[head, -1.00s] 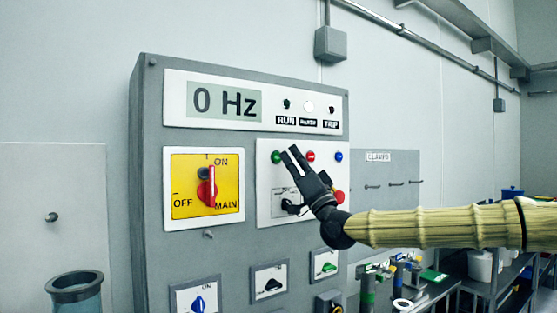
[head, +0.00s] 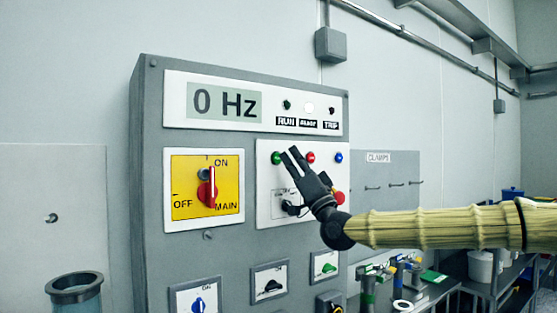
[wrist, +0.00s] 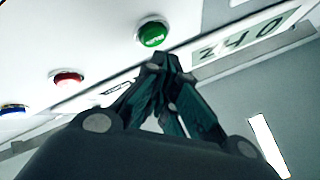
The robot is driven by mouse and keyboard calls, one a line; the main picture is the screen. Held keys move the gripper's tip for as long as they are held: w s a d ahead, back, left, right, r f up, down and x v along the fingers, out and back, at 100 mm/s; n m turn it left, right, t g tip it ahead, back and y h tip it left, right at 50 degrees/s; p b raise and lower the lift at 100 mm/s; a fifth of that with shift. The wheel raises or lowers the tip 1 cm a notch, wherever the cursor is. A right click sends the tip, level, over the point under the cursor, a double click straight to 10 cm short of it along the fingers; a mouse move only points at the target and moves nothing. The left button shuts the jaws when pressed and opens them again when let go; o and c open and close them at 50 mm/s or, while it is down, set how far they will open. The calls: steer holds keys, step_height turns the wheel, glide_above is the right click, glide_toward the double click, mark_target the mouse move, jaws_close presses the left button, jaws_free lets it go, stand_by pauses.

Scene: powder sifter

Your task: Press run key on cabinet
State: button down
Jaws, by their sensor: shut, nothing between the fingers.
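The grey cabinet (head: 160,110) has a white key panel with a green key (head: 277,157), a red key (head: 311,157) and a blue key (head: 339,157) in a row. I take the green key as the run key; it also shows in the wrist view (wrist: 152,33), its label too blurred to read. My gripper (head: 291,152) is shut and empty, its fingertips just right of the green key in the head view. In the wrist view the fingertips (wrist: 164,62) lie just below the green key, with a small gap in the picture. Contact is not visible.
The display (head: 224,103) reads 0 Hz, above the red main switch (head: 207,188), whose handle is upright toward ON. A red knob (head: 339,197) sits partly beside my gripper. Smaller switches are lower down. A bench with tools (head: 400,285) stands at the right.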

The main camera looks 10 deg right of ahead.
stand_by(0.4)
steer(key=shift+w+a+b, duration=0.25)
steer(key=shift+w+b, duration=0.15)
steer(key=shift+b, duration=0.05)
steer(key=shift+w+a, duration=0.1)
steer(key=shift+w, duration=0.25)
stand_by(0.9)
steer(key=shift+s+b, duration=0.1)
steer(key=shift+b, duration=0.3)
steer(key=shift+s+d+b, duration=0.25)
steer(key=shift+s+b, duration=0.2)
steer(key=shift+s, duration=0.25)
steer(key=s, duration=0.1)
steer(key=s+d+b, duration=0.1)
steer(key=s, duration=0.1)
steer(key=s+b, duration=0.1)
steer(key=shift+s+d, duration=0.35)
